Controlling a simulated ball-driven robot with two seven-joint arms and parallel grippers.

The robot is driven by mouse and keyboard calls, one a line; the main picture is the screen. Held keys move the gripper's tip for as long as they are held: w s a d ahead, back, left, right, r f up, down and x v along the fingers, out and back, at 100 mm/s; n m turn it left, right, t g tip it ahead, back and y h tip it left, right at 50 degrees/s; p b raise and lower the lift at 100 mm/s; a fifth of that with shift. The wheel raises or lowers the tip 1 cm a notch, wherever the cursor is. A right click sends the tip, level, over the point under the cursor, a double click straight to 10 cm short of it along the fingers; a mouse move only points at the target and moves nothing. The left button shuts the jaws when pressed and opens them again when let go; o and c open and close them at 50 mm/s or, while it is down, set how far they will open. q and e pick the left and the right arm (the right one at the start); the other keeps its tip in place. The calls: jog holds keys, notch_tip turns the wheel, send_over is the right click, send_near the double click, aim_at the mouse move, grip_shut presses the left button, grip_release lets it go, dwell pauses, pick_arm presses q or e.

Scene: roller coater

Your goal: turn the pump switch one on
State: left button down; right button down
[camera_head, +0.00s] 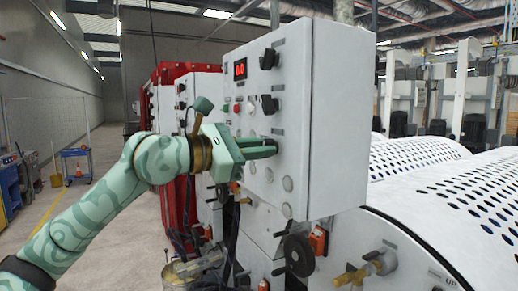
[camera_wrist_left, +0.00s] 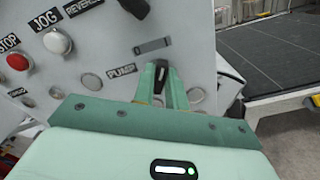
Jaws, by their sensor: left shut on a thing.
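The pump switch is a small black knob (camera_wrist_left: 161,72) beside a "PUMP" label on the grey-white control box (camera_head: 340,120). My left gripper (camera_head: 274,147) reaches the box's front panel from the left in the head view. In the left wrist view its two green fingers (camera_wrist_left: 165,80) stand on either side of the black knob and are shut on it. The fingers cover part of the knob, so its exact turned position is hard to tell. In the head view the knob is mostly hidden by the fingers. My right gripper is not in view.
Two other black knobs, an upper one (camera_head: 268,59) and a lower one (camera_head: 268,103), and a red display (camera_head: 240,69) are on the panel above. The wrist view shows a red STOP button (camera_wrist_left: 17,62) and a white JOG button (camera_wrist_left: 57,41). Perforated white rollers (camera_head: 430,155) lie right.

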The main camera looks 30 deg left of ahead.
pick_arm(q)
jog(key=c, duration=1.4)
grip_release()
jog(key=shift+c, duration=0.2)
jog(key=b+v, duration=1.4)
jog(key=v, duration=0.2)
jog(key=shift+s+a, duration=0.15)
